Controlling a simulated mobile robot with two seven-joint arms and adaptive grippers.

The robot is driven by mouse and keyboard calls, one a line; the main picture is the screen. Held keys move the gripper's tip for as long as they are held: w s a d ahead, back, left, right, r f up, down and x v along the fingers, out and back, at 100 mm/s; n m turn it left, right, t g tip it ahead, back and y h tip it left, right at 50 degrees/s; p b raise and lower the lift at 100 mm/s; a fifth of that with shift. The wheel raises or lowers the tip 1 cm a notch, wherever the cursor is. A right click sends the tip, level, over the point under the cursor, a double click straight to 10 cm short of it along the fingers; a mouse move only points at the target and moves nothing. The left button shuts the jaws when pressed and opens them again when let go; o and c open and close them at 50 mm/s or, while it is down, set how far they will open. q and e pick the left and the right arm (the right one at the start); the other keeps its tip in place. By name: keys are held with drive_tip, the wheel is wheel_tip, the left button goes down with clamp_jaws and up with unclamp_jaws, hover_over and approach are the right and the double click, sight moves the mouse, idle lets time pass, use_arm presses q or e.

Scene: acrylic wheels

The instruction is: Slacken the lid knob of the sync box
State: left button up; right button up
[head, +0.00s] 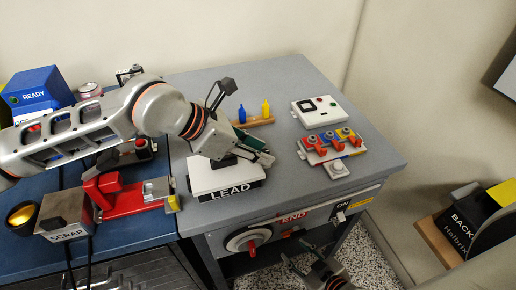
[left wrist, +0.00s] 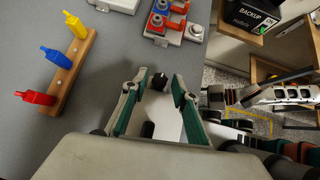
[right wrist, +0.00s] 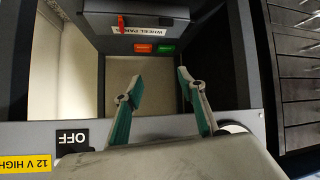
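No label in view reads "sync". A white box marked LEAD (head: 226,192) stands on the grey table under my left gripper (head: 266,153). Its white top also shows in the left wrist view (left wrist: 168,122). One black knob (left wrist: 160,81) appears between my left fingertips, and another black piece (left wrist: 148,130) is closer to the palm. The left fingers are apart, with gaps beside the knob; I cannot tell their height over it. My right gripper (right wrist: 160,77) is open and empty, low in front of the table, facing a shelf space labelled WHEEL PARTS (right wrist: 152,30).
A white panel (head: 300,107) and a board with red clamps (head: 348,158) lie at the right. A wooden rack (left wrist: 70,82) holds red, blue and yellow pieces. A red tool (head: 128,200) and a SCRAP box (head: 65,225) stand at the left.

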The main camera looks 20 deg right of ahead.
use_arm(q)
clamp_jaws()
drive_tip(key=shift+s+r+n+t+p, duration=0.15)
drive_tip(key=shift+n+t+p, duration=0.15)
drive_tip(key=shift+p, duration=0.55)
drive_tip(key=shift+n+t, duration=0.4)
drive_tip(key=shift+n, duration=0.1)
drive_tip(key=shift+o, duration=2.2)
unclamp_jaws()
use_arm(e)
drive_tip(key=shift+s+a+r, duration=0.2)
drive_tip(key=shift+a+r, duration=0.1)
drive_tip(key=shift+r, duration=0.35)
drive_tip(key=shift+d, duration=0.15)
use_arm(q)
drive_tip(key=v, duration=1.1)
drive_tip(key=shift+a+r, duration=0.25)
drive_tip(key=shift+r, duration=0.05)
